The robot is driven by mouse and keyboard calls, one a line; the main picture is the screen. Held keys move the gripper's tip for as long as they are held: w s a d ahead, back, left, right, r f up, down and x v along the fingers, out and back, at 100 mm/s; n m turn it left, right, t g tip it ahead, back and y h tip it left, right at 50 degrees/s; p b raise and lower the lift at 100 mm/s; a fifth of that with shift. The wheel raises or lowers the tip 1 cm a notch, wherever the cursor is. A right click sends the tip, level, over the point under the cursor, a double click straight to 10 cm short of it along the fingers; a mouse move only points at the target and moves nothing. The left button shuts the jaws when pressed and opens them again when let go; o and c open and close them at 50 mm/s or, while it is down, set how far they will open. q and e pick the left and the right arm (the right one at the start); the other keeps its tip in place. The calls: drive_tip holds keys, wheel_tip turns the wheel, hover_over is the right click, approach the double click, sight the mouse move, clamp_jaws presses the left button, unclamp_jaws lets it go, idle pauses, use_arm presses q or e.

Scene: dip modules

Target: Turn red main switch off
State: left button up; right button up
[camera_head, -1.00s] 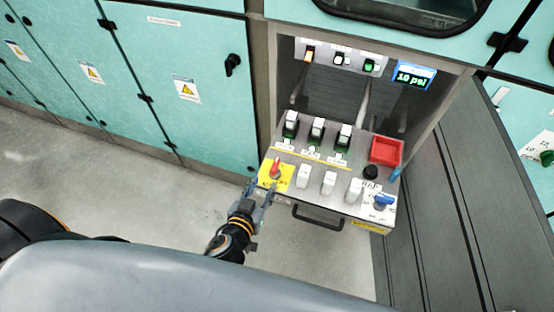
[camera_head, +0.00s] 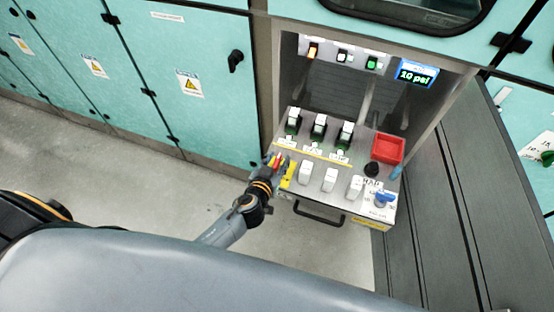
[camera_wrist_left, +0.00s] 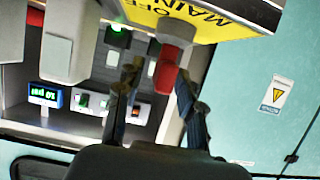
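The red main switch (camera_wrist_left: 168,62) sits on a yellow plate (camera_wrist_left: 190,22) printed "MAIN" and "OFF" in the left wrist view. In the head view the red switch (camera_head: 273,161) is partly hidden by my left gripper (camera_head: 278,163), at the left front corner of the control panel. In the left wrist view the two fingers of my left gripper (camera_wrist_left: 158,82) stand apart, one on each side of the red handle. The handle is closer to the right-hand finger; contact cannot be made out. My right gripper is not in view.
The panel carries white switches (camera_head: 330,180), black-and-green breakers (camera_head: 319,128), a red square box (camera_head: 389,149) and a blue knob (camera_head: 384,198). A black handle (camera_head: 318,213) projects from its front. Teal cabinets (camera_head: 200,60) stand to the left; the floor between is clear.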

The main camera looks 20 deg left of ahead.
use_arm(q)
clamp_jaws()
